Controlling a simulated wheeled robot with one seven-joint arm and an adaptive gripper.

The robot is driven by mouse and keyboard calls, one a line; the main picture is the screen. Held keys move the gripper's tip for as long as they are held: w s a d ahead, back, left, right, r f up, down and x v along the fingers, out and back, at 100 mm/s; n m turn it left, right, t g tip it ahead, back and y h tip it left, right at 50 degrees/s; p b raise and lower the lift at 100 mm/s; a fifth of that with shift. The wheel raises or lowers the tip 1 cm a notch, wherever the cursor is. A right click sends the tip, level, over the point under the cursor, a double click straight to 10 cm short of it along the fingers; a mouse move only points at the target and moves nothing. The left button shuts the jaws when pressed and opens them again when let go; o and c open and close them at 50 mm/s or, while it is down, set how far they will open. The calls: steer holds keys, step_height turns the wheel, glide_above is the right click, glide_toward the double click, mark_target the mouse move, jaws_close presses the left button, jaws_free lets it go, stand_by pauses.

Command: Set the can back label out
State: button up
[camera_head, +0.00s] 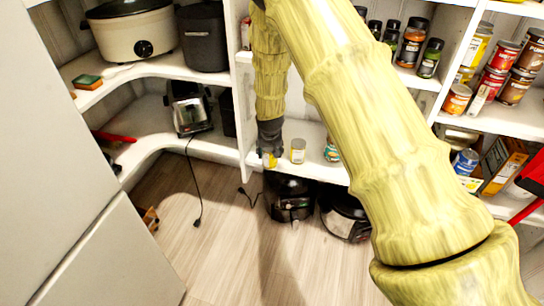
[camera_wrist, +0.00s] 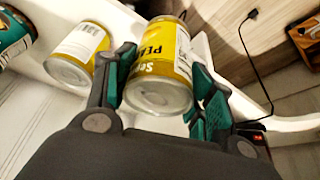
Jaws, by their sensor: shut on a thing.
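My gripper (camera_head: 269,158) is at the front left end of the middle shelf (camera_head: 312,133), at the far end of my arm. In the wrist view its green-padded fingers (camera_wrist: 165,95) are closed around a yellow can (camera_wrist: 165,62). The can has a label with dark letters, partly readable, and a bare metal end facing the camera. In the head view only a small yellow part of this can (camera_head: 270,161) shows below the gripper. I cannot tell whether the can touches the shelf.
A yellow and white can (camera_head: 298,151) stands just right of my gripper; it also shows in the wrist view (camera_wrist: 78,55). A teal can (camera_head: 332,150) is further right. Black appliances (camera_head: 289,199) stand on the floor below. A shelf upright (camera_head: 238,110) is close on the left.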

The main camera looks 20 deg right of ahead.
steer(key=shift+w+d+f+m+h+b, duration=0.25)
steer(key=shift+w+d+f+m+b, duration=0.35)
steer(key=shift+w, duration=1.05)
steer(key=shift+w+d+f+m+h+b, duration=0.2)
steer(key=shift+w+d+f+m+b, duration=0.3)
steer(key=shift+w, duration=1.1)
steer(key=shift+w+d+f+m+h+b, duration=0.35)
steer(key=shift+w+d+f+m, duration=0.35)
steer(key=shift+w, duration=0.95)
steer(key=shift+a+f+g, duration=0.1)
steer(key=shift+a+g, duration=0.05)
steer(key=shift+g, duration=0.15)
steer(key=o, duration=1.4)
